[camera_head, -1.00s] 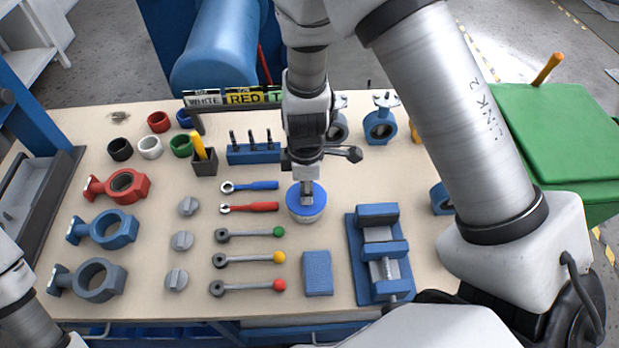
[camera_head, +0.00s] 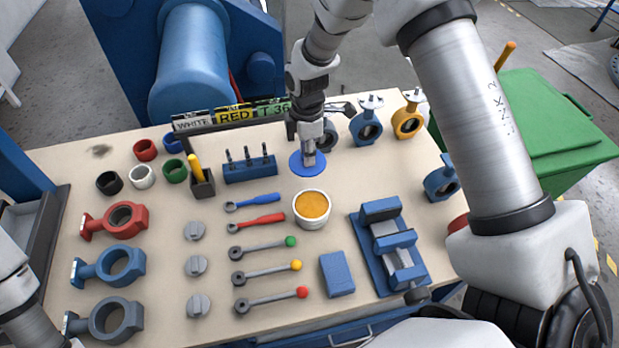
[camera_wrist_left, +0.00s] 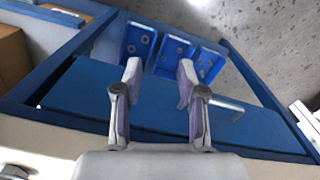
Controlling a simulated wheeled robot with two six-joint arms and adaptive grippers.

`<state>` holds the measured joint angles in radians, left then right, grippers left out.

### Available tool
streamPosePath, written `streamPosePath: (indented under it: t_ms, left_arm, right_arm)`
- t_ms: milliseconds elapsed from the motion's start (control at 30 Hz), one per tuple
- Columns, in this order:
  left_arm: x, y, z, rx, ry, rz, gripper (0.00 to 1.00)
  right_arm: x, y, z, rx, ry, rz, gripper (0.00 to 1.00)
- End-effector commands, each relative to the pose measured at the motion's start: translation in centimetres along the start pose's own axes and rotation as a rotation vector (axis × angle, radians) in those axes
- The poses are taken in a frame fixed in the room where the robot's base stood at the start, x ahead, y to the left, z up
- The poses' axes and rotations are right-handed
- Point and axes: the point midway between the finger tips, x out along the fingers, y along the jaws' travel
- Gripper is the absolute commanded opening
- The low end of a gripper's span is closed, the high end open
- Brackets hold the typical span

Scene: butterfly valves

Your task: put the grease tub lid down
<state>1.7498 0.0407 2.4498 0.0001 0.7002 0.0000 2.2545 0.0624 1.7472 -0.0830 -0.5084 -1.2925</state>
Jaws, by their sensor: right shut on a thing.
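The blue round grease tub lid (camera_head: 308,164) is at the tabletop behind the tub; I cannot tell whether it touches the table. My right gripper (camera_head: 309,158) points down over it and is shut on it. The white grease tub (camera_head: 311,209) stands open just in front of the lid, showing orange-yellow grease. My left gripper (camera_wrist_left: 160,85) shows in the left wrist view with its two fingers apart and nothing between them. In the head view only part of my left arm shows at the left edge.
A blue vise (camera_head: 390,247) and a blue block (camera_head: 337,273) stand right of the levers. A blue tool rack (camera_head: 250,169) is left of the lid. Valve bodies, including a yellow one (camera_head: 408,122), stand behind right. Several rings and handles fill the left side.

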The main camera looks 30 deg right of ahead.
Motion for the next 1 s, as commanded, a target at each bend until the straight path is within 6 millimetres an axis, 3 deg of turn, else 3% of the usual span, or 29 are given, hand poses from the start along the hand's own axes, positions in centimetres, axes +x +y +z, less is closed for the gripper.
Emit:
streamPosePath:
  t_ms: [100,400,767,800,833,867,1000]
  left_arm:
    - [-0.6,0.0,0.0,0.001,-0.001,0.0,0.4]
    - [-1.4,0.0,0.0,0.001,0.0,0.0,0.4]
    - [-1.1,0.0,0.0,0.001,0.0,0.0,0.4]
    - [-1.1,0.0,0.0,0.001,0.0,0.0,0.4]
    - [-1.1,0.0,0.0,0.001,0.0,0.0,0.4]
    - [-1.2,0.0,0.0,0.001,0.0,0.0,0.4]
    - [-1.2,0.0,0.0,0.001,0.0,0.0,0.4]
  right_arm:
    - [2.6,-0.1,0.0,0.0,-0.001,-0.002,0.0]
    - [7.5,-0.1,-0.1,0.0,-0.001,-0.001,0.0]
    - [8.4,-0.1,-0.1,0.0,0.0,0.002,0.0]
    - [8.3,0.0,-0.1,0.0,0.0,0.002,0.36]
    - [8.3,0.0,-0.1,0.0,0.0,0.002,0.47]
    - [8.3,0.0,-0.1,0.0,0.0,0.002,0.54]
    - [8.3,0.0,-0.1,0.0,0.0,0.002,0.54]
